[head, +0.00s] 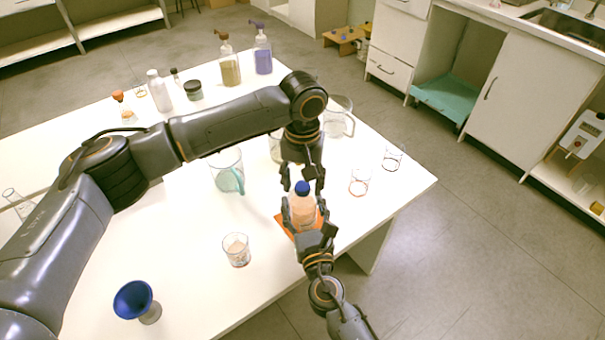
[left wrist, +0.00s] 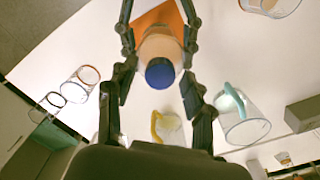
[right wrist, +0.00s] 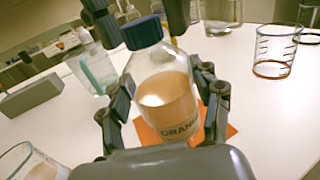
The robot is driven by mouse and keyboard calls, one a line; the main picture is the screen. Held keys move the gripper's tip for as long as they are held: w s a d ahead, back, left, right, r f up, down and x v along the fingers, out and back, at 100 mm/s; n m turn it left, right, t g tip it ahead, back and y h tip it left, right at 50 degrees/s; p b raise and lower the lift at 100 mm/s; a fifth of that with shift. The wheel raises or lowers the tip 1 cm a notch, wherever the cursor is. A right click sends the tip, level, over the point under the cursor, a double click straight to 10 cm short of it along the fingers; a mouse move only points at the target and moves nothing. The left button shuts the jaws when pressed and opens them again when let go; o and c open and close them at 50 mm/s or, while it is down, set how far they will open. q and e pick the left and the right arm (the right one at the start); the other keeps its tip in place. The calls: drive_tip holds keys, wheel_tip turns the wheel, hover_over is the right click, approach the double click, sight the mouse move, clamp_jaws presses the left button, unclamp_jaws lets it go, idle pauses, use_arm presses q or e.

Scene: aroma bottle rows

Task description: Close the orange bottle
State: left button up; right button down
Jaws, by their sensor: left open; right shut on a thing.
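The orange bottle (head: 303,213) is clear with orange contents and a label, and stands upright on an orange mat (head: 284,222). A blue cap (head: 302,187) sits on its mouth; I cannot tell how tight it is. It also shows in the right wrist view (right wrist: 142,32) and from above in the left wrist view (left wrist: 160,73). My right gripper (head: 306,218) is shut around the bottle's body. My left gripper (head: 302,180) points down over the bottle, open, with its fingers on either side of the cap. Whether they touch the cap is unclear.
A beaker with light contents (head: 236,250) and a blue funnel-shaped vessel (head: 133,299) stand at the front. A jug with a teal handle (head: 226,172) and two glass beakers (head: 359,181) (head: 392,159) stand nearby. Several bottles stand at the back. The table's right edge is close.

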use_arm(q)
clamp_jaws()
drive_tip(key=m, duration=1)
drive_tip(key=shift+m, duration=0.4)
drive_tip(key=m, duration=0.3)
drive_tip(key=shift+m, duration=0.4)
drive_tip(key=shift+o, duration=0.6)
unclamp_jaws()
wheel_tip(320, 180, up, 12)
